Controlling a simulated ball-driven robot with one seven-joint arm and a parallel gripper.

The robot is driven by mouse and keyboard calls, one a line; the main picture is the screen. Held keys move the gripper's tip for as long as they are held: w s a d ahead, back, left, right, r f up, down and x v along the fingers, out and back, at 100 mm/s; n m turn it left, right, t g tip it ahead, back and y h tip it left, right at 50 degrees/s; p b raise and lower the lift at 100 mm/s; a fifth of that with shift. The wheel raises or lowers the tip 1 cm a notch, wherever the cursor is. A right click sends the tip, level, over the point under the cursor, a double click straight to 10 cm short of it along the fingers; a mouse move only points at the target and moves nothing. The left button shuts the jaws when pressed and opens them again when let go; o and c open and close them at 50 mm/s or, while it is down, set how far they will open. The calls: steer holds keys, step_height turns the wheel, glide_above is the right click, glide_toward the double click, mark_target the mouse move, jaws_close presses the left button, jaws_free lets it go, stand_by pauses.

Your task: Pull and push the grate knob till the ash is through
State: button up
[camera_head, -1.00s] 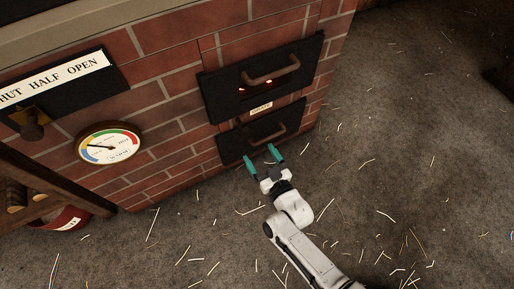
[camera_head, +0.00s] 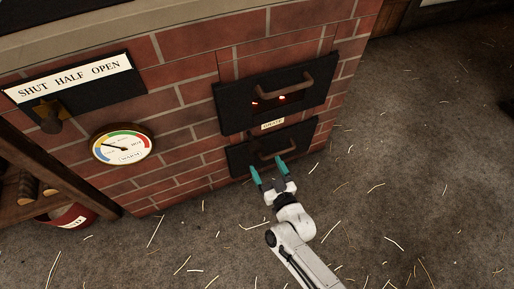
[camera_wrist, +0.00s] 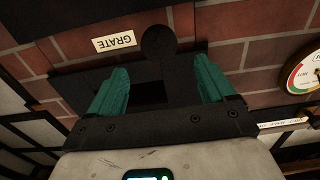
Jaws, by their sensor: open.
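The grate knob (camera_wrist: 158,40) is a dark round knob beside the GRATE label (camera_wrist: 114,41) in the wrist view. It shows between and just beyond my gripper's fingertips (camera_wrist: 162,68), apart from both fingers as far as I can see. In the head view my gripper (camera_head: 268,165) is open and empty, its teal fingers pointing at the lower black door (camera_head: 302,137). The GRATE label (camera_head: 272,123) sits above that door, and the knob is too dark to pick out there. Orange glow (camera_head: 268,102) shows in the slot of the upper door (camera_head: 232,109). No ash can be made out.
The brick wall (camera_head: 190,95) carries a dial gauge (camera_head: 122,145) and a SHUT HALF OPEN plate (camera_head: 70,80) with a lever at left. A wooden rack (camera_head: 60,180) and red bucket (camera_head: 70,217) stand lower left. The straw-strewn floor (camera_head: 410,160) is free at right.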

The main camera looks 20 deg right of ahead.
mark_target(257, 149)
steer(key=w+b, duration=0.3)
steer(key=w, duration=0.6)
steer(key=shift+w, duration=0.1)
